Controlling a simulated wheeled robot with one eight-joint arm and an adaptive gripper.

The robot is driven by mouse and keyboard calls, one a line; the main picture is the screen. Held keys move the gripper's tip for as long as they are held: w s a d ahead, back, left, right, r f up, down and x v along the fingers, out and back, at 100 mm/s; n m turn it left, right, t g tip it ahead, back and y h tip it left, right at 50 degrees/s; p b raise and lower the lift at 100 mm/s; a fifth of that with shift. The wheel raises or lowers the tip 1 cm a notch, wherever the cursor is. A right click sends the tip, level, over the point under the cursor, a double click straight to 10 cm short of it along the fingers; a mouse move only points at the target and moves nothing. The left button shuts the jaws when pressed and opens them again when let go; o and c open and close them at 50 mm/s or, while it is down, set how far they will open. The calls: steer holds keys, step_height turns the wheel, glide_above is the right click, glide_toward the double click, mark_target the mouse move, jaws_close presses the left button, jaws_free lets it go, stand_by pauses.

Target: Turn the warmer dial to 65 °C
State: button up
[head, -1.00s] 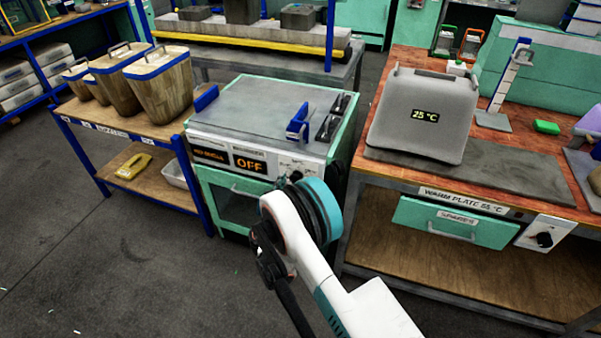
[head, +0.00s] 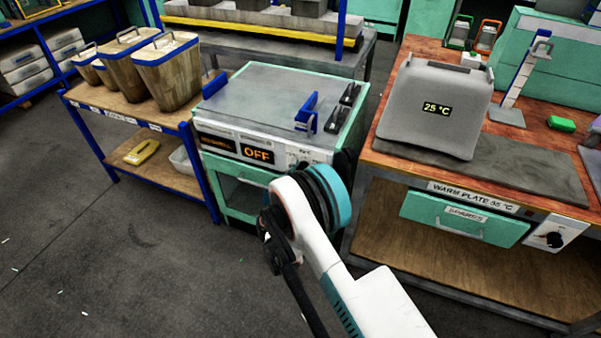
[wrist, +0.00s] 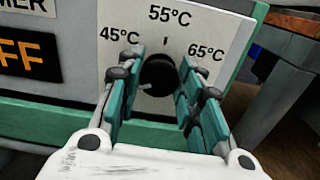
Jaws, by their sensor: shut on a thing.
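The warmer (head: 280,92) is a green and white cabinet with a grey top, and its orange display (head: 257,155) reads OFF. Its dial (wrist: 159,76) is a round black knob on a white panel marked 45 °C at left, 55 °C at top and 65 °C at right. A small pale mark shows at the knob's lower left, below the 45 °C side. My gripper (wrist: 162,66) has its teal fingers on either side of the knob and is shut on it. In the head view my arm hides the gripper and most of the dial.
To the right stands a bench with a grey case (head: 433,110) reading 25 °C, a green drawer (head: 460,216) and another black knob (head: 553,240). To the left, a shelf holds wooden bins (head: 168,75). The floor (head: 120,260) in front is clear.

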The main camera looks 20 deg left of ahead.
steer(key=shift+s+f+m, duration=0.1)
steer(key=shift+f+m, duration=0.1)
steer(key=shift+m, duration=5.65)
steer(key=shift+w+f+m, duration=0.1)
steer(key=shift+f+m, duration=0.05)
steer(key=shift+m, duration=5.75)
steer(key=shift+s+f+m, duration=0.1)
steer(key=shift+f+m, duration=0.1)
steer(key=shift+m, duration=5.65)
